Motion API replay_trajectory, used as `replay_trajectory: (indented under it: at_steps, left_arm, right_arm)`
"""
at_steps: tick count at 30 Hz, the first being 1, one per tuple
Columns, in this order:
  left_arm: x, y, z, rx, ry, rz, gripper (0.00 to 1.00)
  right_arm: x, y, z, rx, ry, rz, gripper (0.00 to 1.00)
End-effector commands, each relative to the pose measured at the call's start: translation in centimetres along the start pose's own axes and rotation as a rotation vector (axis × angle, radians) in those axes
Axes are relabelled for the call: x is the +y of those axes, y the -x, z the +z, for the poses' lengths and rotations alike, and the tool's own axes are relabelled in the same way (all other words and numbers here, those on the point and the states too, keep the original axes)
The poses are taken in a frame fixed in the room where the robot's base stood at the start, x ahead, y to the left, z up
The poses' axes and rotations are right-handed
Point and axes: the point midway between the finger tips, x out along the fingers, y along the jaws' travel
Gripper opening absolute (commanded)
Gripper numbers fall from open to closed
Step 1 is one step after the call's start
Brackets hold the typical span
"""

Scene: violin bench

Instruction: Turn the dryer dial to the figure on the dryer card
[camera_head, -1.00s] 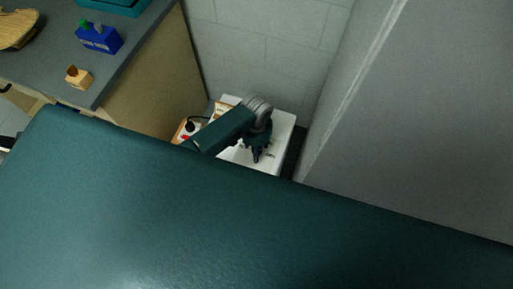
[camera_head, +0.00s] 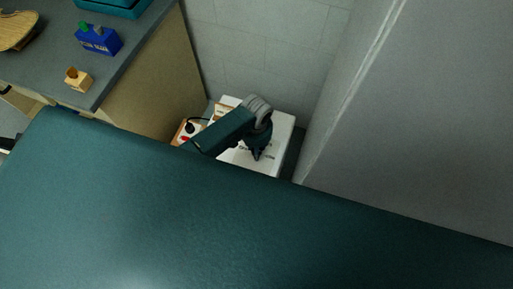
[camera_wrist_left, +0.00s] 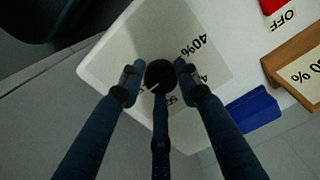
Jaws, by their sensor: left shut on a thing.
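The dryer (camera_head: 284,128) is a white box on the floor by the wall. In the left wrist view its top (camera_wrist_left: 112,52) carries a grey scale plate with a "40%" mark and other, partly hidden figures. The dial (camera_wrist_left: 160,73) is a black round knob with a short white pointer line toward the lower left of that view. My left gripper (camera_head: 257,153) is shut on the dial, its fingers around it in the wrist view (camera_wrist_left: 158,82). The dryer card (camera_wrist_left: 304,76) stands in a wooden holder at the right edge; only "0 %" of its figure shows.
A red switch piece (camera_wrist_left: 272,5) and an "OFF" label lie near the card. A blue block (camera_wrist_left: 252,110) is at the dryer's edge. A power strip (camera_head: 187,130) with a black plug is left of the dryer. A bench (camera_head: 140,62) and a grey wall flank the narrow space.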

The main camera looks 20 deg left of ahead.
Motion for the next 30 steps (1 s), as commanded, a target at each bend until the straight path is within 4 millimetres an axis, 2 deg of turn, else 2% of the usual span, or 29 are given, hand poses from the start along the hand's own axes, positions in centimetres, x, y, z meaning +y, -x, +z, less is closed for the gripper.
replay_trajectory:
  at_steps: [1, 8, 18, 30]
  left_arm:
    - [0.0, -0.1, 0.6, -0.015, 0.015, -0.001, 0.07]
    - [0.1, 0.0, 0.8, -0.019, 0.147, -0.002, 0.06]
    - [0.3, -0.1, 0.9, -0.023, 0.457, -0.004, 0.06]
    - [0.5, -0.3, 0.9, -0.023, 0.804, -0.005, 0.06]
  right_arm:
    - [0.0, 0.3, -0.1, 0.001, 0.000, 0.000, 0.00]
    - [0.1, 1.6, -0.4, 0.004, -0.001, 0.000, 0.00]
    - [-0.1, 3.8, -0.7, 0.006, -0.002, -0.002, 0.00]
    - [-0.2, 5.2, -0.9, 0.006, -0.003, -0.004, 0.00]
